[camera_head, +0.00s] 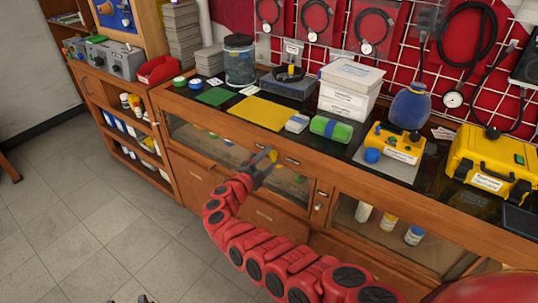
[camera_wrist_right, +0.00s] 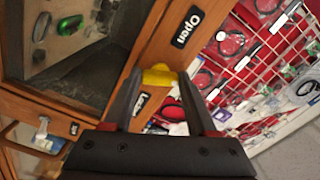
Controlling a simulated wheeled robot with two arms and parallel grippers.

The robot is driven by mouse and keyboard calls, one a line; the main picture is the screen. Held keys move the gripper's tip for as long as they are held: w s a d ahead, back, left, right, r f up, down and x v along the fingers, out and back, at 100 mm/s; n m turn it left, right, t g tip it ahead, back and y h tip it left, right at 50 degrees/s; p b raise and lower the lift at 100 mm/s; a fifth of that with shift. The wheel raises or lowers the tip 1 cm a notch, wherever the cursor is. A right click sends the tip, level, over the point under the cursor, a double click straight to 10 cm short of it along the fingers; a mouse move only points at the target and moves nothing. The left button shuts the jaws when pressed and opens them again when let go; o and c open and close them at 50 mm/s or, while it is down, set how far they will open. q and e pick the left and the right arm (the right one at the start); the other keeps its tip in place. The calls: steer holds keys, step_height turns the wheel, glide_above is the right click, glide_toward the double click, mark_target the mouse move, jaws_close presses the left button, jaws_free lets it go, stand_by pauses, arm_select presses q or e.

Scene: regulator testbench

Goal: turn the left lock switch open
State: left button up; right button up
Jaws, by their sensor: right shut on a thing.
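The left lock switch shows as a yellow handle (camera_wrist_right: 158,75) in the right wrist view, between an "Open" label (camera_wrist_right: 187,27) and a "Lock" label (camera_wrist_right: 140,103) on the wooden frame. In the head view it is a small yellow spot (camera_head: 272,156) at the front of the wooden cabinet, mostly covered by my gripper. My right gripper (camera_head: 264,166) reaches the cabinet front from below, its two dark fingers on either side of the handle, shut on it. Small dark tips at the bottom edge of the head view may be my left gripper (camera_head: 143,298); its jaws cannot be made out.
The counter above holds a yellow mat (camera_head: 262,113), a green cylinder (camera_head: 331,129), white boxes (camera_head: 351,77) and a yellow case (camera_head: 491,160). Glass-fronted compartments (camera_head: 205,147) flank the switch. The tiled floor (camera_head: 90,220) at left is clear.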

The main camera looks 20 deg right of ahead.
steer(key=shift+n+p, duration=0.65)
steer(key=shift+n, duration=1.25)
steer(key=o, duration=1.4)
steer(key=shift+c, duration=0.2)
steer(key=shift+s, duration=0.1)
steer(key=shift+s+a, duration=0.2)
steer(key=shift+a, duration=0.15)
steer(key=v, duration=1.6)
steer(key=shift+s+a, duration=0.2)
steer(key=shift+f, duration=0.1)
